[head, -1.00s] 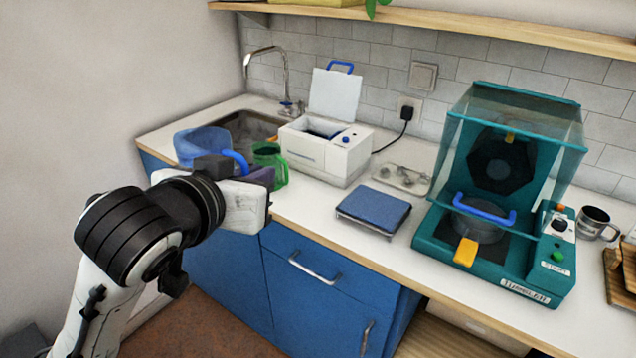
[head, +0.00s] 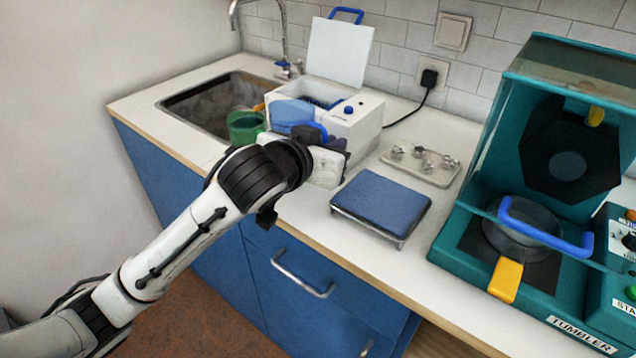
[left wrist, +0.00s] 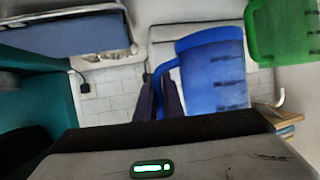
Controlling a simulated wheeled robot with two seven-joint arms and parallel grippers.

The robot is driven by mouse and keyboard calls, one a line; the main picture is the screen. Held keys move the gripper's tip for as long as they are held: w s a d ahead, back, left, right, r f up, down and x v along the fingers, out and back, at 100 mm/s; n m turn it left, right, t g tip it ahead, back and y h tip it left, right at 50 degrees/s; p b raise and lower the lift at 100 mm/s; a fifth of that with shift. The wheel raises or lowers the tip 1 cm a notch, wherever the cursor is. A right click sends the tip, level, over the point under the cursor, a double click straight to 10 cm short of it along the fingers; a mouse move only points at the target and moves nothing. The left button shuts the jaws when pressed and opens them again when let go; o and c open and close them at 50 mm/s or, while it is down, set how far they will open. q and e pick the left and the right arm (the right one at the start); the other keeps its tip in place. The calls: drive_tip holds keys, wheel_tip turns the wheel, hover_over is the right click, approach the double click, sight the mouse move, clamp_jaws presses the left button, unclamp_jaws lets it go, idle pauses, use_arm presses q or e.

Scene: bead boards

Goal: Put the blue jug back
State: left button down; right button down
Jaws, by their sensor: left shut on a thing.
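My left gripper (head: 322,143) is shut on the handle of the blue jug. The jug (head: 291,112) is translucent blue and shows just behind and left of the gripper, in front of the white box machine. In the left wrist view the jug (left wrist: 215,75) is large and its handle is between the two dark fingers (left wrist: 168,97). The wrist and gripper hide part of the jug in the head view, so I cannot tell whether its base is clear of the counter. My right gripper is not in view.
A green jug (head: 245,127) stands left of the blue jug, by the sink (head: 210,100). The white machine (head: 352,126) has its lid up. A blue-topped scale (head: 381,203), a tray of small parts (head: 420,164) and a teal tumbler (head: 545,170) stand to the right.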

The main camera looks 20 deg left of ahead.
use_arm(q)
drive_tip(key=shift+f+b, duration=0.35)
drive_tip(key=shift+f, duration=2.8)
drive_tip(key=c, duration=1.9)
unclamp_jaws()
drive_tip(key=shift+f, duration=0.15)
drive_tip(key=shift+s+r, duration=0.2)
drive_tip(key=shift+r, duration=0.05)
drive_tip(key=v, duration=1.1)
drive_tip(key=shift+s+r+p, duration=0.1)
drive_tip(key=shift+s+p, duration=0.15)
drive_tip(key=shift+p, duration=0.05)
